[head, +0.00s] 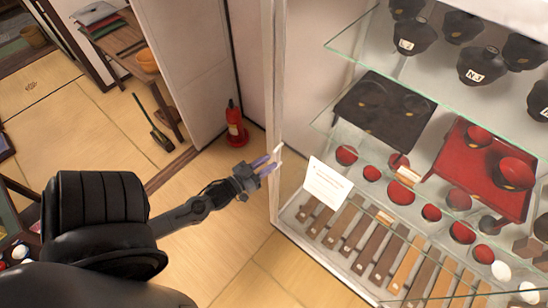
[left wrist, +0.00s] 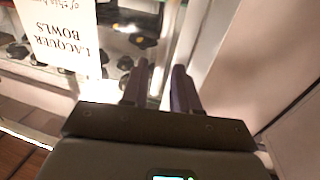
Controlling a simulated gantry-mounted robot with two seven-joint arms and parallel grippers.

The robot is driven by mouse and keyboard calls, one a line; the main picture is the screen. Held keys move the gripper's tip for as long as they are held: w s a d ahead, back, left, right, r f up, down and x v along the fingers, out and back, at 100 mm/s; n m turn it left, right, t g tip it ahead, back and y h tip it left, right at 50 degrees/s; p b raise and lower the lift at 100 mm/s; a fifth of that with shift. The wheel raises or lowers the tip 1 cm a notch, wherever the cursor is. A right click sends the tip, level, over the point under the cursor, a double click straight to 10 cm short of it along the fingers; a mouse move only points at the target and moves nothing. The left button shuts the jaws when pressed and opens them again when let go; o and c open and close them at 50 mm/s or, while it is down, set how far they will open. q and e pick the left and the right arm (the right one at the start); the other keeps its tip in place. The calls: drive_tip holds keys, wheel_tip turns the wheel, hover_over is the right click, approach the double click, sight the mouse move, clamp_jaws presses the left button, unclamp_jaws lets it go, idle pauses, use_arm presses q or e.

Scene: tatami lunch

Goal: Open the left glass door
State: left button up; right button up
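The display cabinet has a white corner post (head: 275,110) on its left side and clear glass across its front. A glass door is hard to pick out from the frame, and I see no clear gap along it. My left gripper (head: 270,165) is at the post, about level with the sign inside. Its two purple-grey fingers stand apart in the left wrist view (left wrist: 160,84), with a pale upright strip between or behind them. Whether they touch a handle or the door edge cannot be told. My right gripper is not in view.
Inside the cabinet are a white sign (head: 328,185), red bowls, dark lidded bowls, a black tray (head: 375,115), a red tray (head: 480,165) and several wooden boxes. A red fire extinguisher (head: 235,125) stands beside the wall.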

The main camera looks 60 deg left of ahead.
sight(274, 159)
use_arm(q)
drive_tip(key=shift+w+a, duration=0.15)
drive_tip(key=shift+w, duration=0.7)
drive_tip(key=shift+w+a, duration=0.15)
drive_tip(key=shift+w, duration=0.65)
clamp_jaws()
